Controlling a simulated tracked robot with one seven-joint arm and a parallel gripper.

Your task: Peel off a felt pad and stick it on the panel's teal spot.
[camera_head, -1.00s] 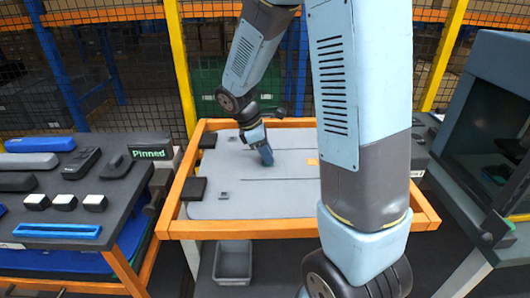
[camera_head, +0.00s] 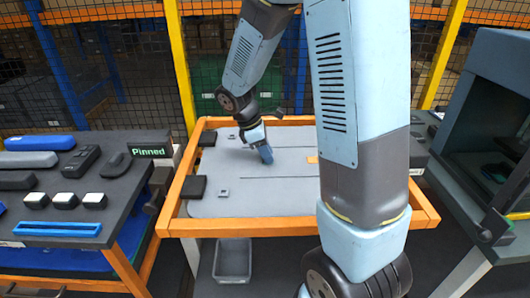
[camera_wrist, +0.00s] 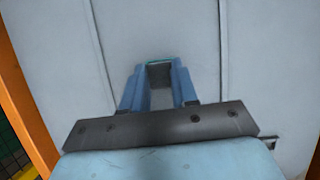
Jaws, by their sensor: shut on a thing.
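The pale grey panel (camera_head: 240,207) lies flat in an orange frame. My gripper (camera_head: 265,154) points down at the panel's middle. In the wrist view my gripper (camera_wrist: 158,88) has its two blue fingers closed on a small dark grey felt pad (camera_wrist: 158,76). A thin teal edge of the teal spot (camera_wrist: 158,61) shows just beyond the pad, between the fingertips. The pad and fingers hide the rest of the spot. The pad is at or very close to the panel surface; I cannot tell whether it touches.
Dark blocks (camera_head: 193,187) sit at the panel's left edge, with a small grey piece (camera_head: 223,193) nearby. An orange patch (camera_head: 313,160) lies right of my gripper. A left bench holds several items and a "Pinned" sign (camera_head: 150,151). A grey bin (camera_head: 233,258) stands below.

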